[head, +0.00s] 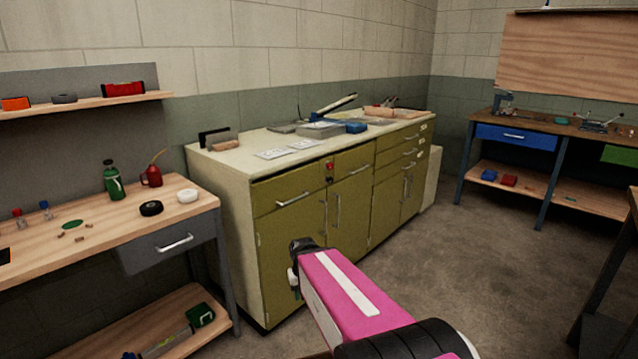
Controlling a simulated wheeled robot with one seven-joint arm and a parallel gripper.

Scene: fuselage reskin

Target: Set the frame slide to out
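I cannot make out a frame slide for certain in the head view. My arm, with a pink link, reaches up from the bottom edge and ends in a dark joint in front of the green cabinet (285,228). I see no gripper fingers, so what my gripper holds is hidden. On the cabinet's top are a grey device with a raised lever arm (333,105), a blue block (356,127) and flat white sheets (287,150). They are too small to tell in detail.
A wooden workbench (60,247) at left holds a green bottle (113,182), a red oil can (151,176) and tape rolls. A second bench (570,133) with a blue drawer (515,137) stands at the back right. The floor (470,235) between them is clear.

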